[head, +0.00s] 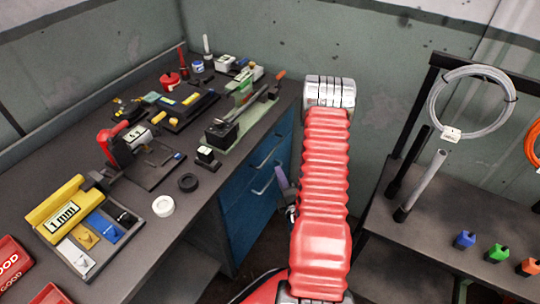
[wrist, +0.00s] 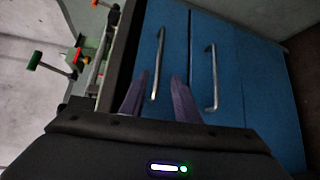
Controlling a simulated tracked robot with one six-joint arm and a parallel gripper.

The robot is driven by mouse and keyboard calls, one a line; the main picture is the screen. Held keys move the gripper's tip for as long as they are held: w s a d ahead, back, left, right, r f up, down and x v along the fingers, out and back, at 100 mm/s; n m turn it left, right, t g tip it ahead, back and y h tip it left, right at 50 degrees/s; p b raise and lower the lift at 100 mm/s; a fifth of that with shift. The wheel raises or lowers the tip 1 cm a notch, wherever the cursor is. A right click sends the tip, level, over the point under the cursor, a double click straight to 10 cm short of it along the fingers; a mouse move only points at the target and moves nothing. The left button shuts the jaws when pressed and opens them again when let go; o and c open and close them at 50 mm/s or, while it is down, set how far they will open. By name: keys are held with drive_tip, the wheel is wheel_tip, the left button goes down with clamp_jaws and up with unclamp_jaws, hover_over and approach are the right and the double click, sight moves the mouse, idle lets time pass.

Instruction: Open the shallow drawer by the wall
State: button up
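A blue drawer cabinet (head: 245,215) stands under the right end of the bench, near the wall. The top drawer (wrist: 177,35), next to the bench top, appears flush, with a silver bar handle (wrist: 158,62). A second drawer (wrist: 222,50) beside it has its own handle (wrist: 211,78). My gripper (wrist: 160,75) is open, its two purple fingers spread on either side of the top handle in the wrist view. I cannot tell whether they touch it. In the head view, one purple finger (head: 281,178) shows before the drawer fronts; my arm hides the rest.
A dark side table (head: 430,210) with a cable coil (head: 470,105) stands to the right of my arm.

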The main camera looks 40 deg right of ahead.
sight(271, 153)
idle(0.3)
drive_tip(key=x, duration=1.3)
drive_tip(key=shift+w+d, duration=0.15)
drive_tip(key=shift+w, duration=0.2)
drive_tip(key=shift+c, duration=0.4)
drive_tip(key=shift+f, duration=0.1)
clamp_jaws()
